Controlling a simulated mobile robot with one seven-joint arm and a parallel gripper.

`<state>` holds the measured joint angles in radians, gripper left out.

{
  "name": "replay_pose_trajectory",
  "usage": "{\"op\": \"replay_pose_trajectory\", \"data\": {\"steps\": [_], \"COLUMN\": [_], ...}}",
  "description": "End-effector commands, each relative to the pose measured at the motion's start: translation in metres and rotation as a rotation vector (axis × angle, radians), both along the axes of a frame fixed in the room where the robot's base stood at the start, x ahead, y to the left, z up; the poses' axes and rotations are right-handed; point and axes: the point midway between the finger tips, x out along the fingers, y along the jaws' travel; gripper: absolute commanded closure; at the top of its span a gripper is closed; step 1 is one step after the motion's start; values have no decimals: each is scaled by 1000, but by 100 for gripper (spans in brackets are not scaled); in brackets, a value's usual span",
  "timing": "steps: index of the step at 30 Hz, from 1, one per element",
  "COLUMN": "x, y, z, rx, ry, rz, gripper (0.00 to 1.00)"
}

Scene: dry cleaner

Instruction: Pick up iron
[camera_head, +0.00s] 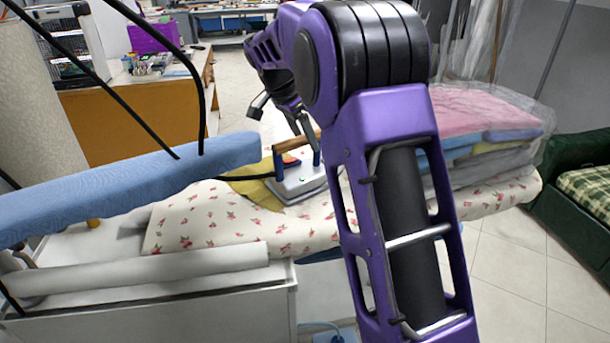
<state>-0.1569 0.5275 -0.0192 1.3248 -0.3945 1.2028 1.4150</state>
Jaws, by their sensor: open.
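The iron (299,183) has a pale metal body, blue handle posts and a wooden grip. It stands on the floral ironing board (215,222), partly over a yellow cloth (262,196). My arm hides part of the board and comes close to the iron's right side in the picture. My gripper (284,128) is open and empty, with its jaws just above the iron's handle. One finger is to the left, and the other appears close to the wooden grip. I cannot tell whether it touches.
A blue padded sleeve board (130,186) extends in from the left, with dark cables near it. Folded, plastic-wrapped laundry (485,125) is stacked at right. A wooden counter (135,112) stands behind. A green box (583,190) is at far right. Tiled floor is clear at lower right.

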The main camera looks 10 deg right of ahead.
Motion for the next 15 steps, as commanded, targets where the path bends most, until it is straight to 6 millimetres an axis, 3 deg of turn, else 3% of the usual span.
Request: {"op": "replay_pose_trajectory", "data": {"steps": [8, 15], "x": [6, 7], "y": [-13, -14], "z": [-39, -43], "rx": [0, 0], "ry": [3, 1], "rz": [0, 2], "gripper": [30, 30]}}
